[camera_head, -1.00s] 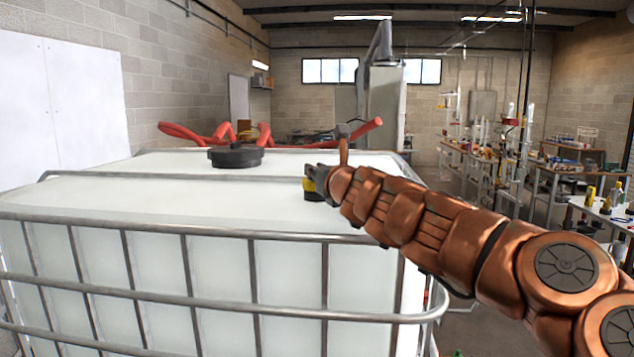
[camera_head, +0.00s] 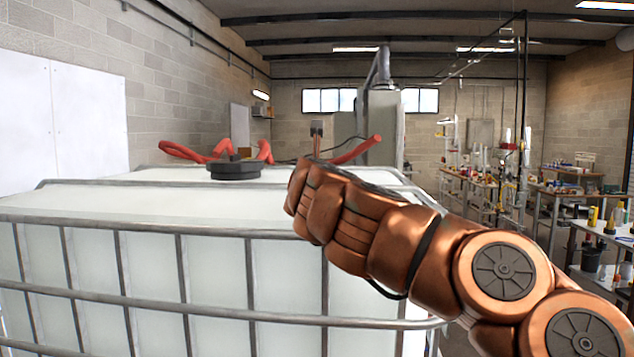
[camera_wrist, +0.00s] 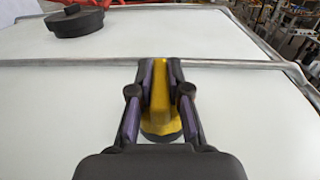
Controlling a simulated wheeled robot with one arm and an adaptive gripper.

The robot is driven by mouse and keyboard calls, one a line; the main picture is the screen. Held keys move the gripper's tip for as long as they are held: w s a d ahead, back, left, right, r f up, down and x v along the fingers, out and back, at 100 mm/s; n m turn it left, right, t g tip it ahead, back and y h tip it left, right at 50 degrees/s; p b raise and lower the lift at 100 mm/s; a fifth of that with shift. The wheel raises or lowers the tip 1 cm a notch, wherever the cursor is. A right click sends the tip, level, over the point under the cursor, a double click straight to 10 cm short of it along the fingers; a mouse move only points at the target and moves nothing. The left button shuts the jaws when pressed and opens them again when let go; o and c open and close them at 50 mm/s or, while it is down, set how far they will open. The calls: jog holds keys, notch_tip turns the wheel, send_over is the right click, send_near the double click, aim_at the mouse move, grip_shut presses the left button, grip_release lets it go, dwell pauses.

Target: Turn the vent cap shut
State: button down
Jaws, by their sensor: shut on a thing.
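The vent cap appears to be the yellow piece with a dark rim (camera_wrist: 160,117) on top of the white tank (camera_wrist: 245,110) in the wrist view. My gripper (camera_wrist: 160,72) is shut on it, with a dark finger on each side of its raised yellow part. The fingers and my wrist cover part of the cap, so I cannot tell how far it is turned. In the head view my copper arm hides both gripper and cap. The tank's top (camera_head: 110,197) shows there.
A large black round lid (camera_head: 235,169) stands on the tank to the left and farther back; it also shows in the wrist view (camera_wrist: 74,21). Metal bars (camera_head: 150,231) frame the tank. A red hose (camera_head: 205,152) lies behind it. Workbenches (camera_head: 570,190) stand at right.

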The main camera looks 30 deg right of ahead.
jog(key=shift+r+m+g+h+b, duration=0.1)
jog(key=shift+m+g+h+b, duration=0.2)
jog(key=shift+m+g+h, duration=0.15)
jog(key=shift+h, duration=0.25)
jog(key=c, duration=1.1)
grip_release()
jog(key=shift+s, duration=0.15)
jog(key=v, duration=1.1)
jog(key=shift+s+a, duration=0.2)
jog(key=shift+a, duration=0.2)
jog(key=shift+r, duration=0.1)
